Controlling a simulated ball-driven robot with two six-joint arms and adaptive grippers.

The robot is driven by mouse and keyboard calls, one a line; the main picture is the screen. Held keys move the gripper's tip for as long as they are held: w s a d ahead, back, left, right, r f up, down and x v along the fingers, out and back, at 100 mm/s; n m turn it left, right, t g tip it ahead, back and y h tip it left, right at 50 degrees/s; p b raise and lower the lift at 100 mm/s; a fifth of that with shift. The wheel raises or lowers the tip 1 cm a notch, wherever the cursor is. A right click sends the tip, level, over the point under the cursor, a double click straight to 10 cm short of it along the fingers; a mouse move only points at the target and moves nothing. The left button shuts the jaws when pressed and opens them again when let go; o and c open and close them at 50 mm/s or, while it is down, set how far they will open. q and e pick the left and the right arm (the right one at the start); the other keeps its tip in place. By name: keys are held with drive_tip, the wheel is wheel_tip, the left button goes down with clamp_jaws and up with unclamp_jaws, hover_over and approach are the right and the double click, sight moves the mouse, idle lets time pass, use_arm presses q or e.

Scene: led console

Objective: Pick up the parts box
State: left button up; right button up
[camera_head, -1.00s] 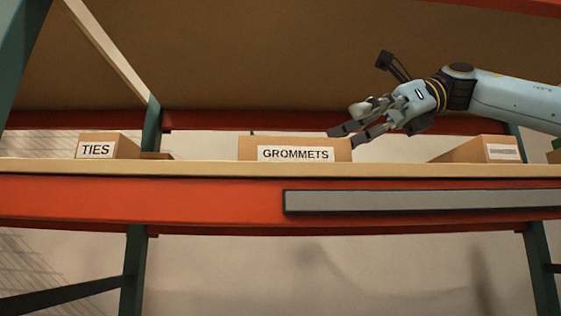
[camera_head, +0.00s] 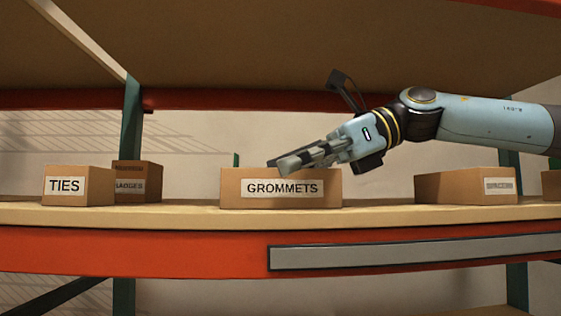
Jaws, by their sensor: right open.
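A cardboard box labelled GROMMETS (camera_head: 281,202) sits on the shelf in the middle of the head view. No box in view is labelled as the parts box. My right gripper (camera_head: 287,163) comes in from the right and is open. Its fingertips overlap the top edge of the GROMMETS box in the picture, in front of or just above it. Whether they touch the box I cannot tell. Nothing shows between the fingers. My left gripper is out of view.
A TIES box (camera_head: 78,191) and a darker box (camera_head: 150,174) stand at the left. Another box (camera_head: 450,187) with an unreadable label is at the right, with a partial one at the edge. The shelf (camera_head: 180,214) has a front beam (camera_head: 130,250). An upper shelf hangs above.

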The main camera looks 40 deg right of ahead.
drive_tip(key=shift+a+f, duration=0.1)
drive_tip(key=c, duration=1.3)
drive_tip(key=shift+c, duration=0.2)
drive_tip(key=shift+r+p, duration=0.9)
drive_tip(key=shift+r, duration=0.05)
wheel_tip(320, 180, up, 3)
drive_tip(key=p, duration=0.2)
drive_tip(key=shift+f+p, duration=0.15)
drive_tip(key=shift+p, duration=0.2)
drive_tip(key=b, duration=0.1)
drive_tip(key=d+b, duration=0.1)
drive_tip(key=b, duration=0.1)
drive_tip(key=shift+d+f, duration=0.1)
drive_tip(key=shift+f, duration=0.15)
drive_tip(key=b+v, duration=0.3)
drive_tip(key=b, duration=0.1)
drive_tip(key=shift+w+d+r, duration=0.15)
drive_tip(key=shift+d+r, duration=0.1)
drive_tip(key=shift+r, duration=0.1)
drive_tip(key=s+d+r+b, duration=0.1)
drive_tip(key=s+d+r, duration=0.1)
drive_tip(key=d+r, duration=0.3)
drive_tip(key=shift+s+d, duration=0.25)
drive_tip(key=shift+d, duration=0.8)
